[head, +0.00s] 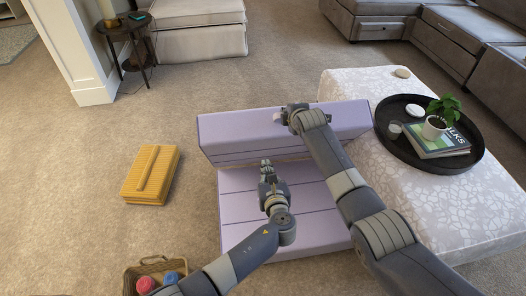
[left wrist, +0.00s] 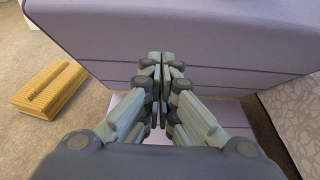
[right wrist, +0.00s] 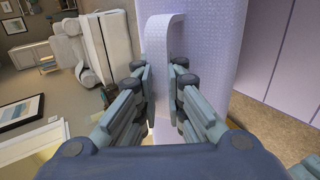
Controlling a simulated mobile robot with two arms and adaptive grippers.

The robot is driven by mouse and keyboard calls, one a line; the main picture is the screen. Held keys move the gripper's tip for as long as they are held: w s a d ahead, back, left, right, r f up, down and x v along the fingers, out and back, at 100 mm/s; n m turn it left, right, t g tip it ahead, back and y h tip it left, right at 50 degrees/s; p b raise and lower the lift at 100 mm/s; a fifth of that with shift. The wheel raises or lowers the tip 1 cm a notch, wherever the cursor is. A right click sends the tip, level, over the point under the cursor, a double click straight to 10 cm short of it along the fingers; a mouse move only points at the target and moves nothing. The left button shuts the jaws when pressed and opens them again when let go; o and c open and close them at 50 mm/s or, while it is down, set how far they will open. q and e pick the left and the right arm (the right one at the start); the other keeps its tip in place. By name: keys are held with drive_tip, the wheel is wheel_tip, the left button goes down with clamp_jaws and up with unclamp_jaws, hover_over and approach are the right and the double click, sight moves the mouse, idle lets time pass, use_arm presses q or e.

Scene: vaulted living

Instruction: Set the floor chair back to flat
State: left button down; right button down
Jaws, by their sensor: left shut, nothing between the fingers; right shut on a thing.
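The lilac floor chair stands on the carpet in the head view. Its back (head: 235,135) is raised and tilted, and its seat (head: 235,205) lies flat toward me. My right gripper (head: 293,115) is at the top edge of the back. In the right wrist view its fingers (right wrist: 163,75) are shut on a lilac strap loop (right wrist: 161,32) on the back's edge. My left gripper (head: 266,165) is shut and empty above the seat, in front of the back. The left wrist view shows its fingertips (left wrist: 161,62) together with the back (left wrist: 200,35) beyond them.
A patterned ottoman (head: 340,85) with a black tray (head: 388,140) stands close on the right. Carpet beyond the back is clear up to the beige sofa (head: 200,40).

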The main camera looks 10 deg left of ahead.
use_arm(q)
approach(261, 143)
drive_tip(key=w+a, duration=0.1)
drive_tip(key=w, duration=0.2)
use_arm(e)
drive_tip(key=shift+r, duration=0.1)
use_arm(q)
drive_tip(key=shift+w+a+f, duration=0.15)
drive_tip(key=shift+w+f, duration=0.05)
drive_tip(key=shift+w, duration=0.1)
